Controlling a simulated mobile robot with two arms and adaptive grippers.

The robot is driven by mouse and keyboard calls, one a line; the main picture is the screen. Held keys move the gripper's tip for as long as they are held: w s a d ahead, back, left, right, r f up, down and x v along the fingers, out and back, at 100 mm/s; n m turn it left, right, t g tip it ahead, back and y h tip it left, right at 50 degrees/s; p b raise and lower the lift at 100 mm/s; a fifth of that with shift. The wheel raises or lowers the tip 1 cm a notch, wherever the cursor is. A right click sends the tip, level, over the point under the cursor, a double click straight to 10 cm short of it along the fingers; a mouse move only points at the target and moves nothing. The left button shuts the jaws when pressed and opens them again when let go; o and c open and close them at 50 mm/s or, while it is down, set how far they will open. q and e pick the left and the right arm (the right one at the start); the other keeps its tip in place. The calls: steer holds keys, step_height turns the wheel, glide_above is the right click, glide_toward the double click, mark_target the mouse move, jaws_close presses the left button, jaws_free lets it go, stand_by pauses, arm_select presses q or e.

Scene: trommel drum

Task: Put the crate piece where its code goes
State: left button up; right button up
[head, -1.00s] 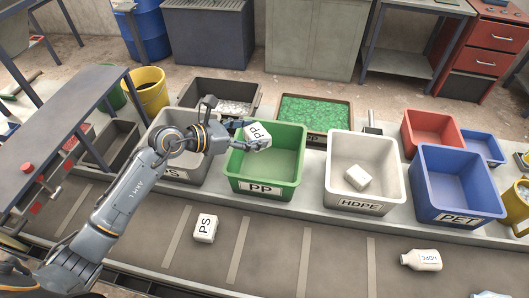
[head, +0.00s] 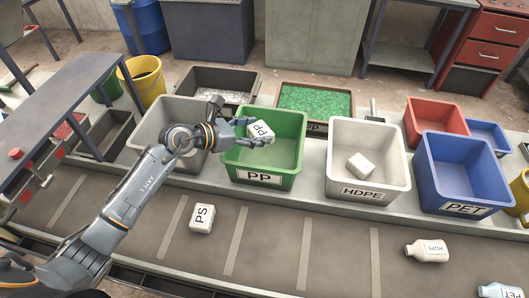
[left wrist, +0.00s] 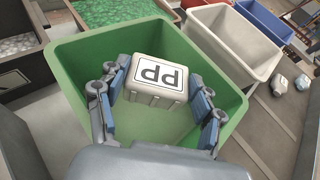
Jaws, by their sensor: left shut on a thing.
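The white crate piece (head: 261,132) has "PP" printed on its face. My left gripper (head: 249,133) is shut on it, over the left part of the green bin (head: 259,177) labelled PP. In the left wrist view, the piece (left wrist: 157,79) sits between the two fingers (left wrist: 157,110), with the green bin's walls (left wrist: 67,62) around it in the picture. The bin floor in view looks empty. The exact height of the piece above the floor is hard to tell. My right gripper is in neither view.
A white HDPE bin (head: 374,192) holding a white block (head: 361,166) and a blue PET bin (head: 465,208) stand to the right. A grey bin (head: 147,140) is left, partly behind my arm. A PS block (head: 201,217) and bottles (head: 427,251) lie on the belt.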

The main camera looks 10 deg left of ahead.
arm_select(q)
steer(key=o, duration=1.2)
steer(key=shift+o, duration=0.2)
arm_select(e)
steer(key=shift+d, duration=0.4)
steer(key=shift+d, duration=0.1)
arm_select(q)
steer(key=v, duration=1.2)
steer(key=shift+d, duration=0.1)
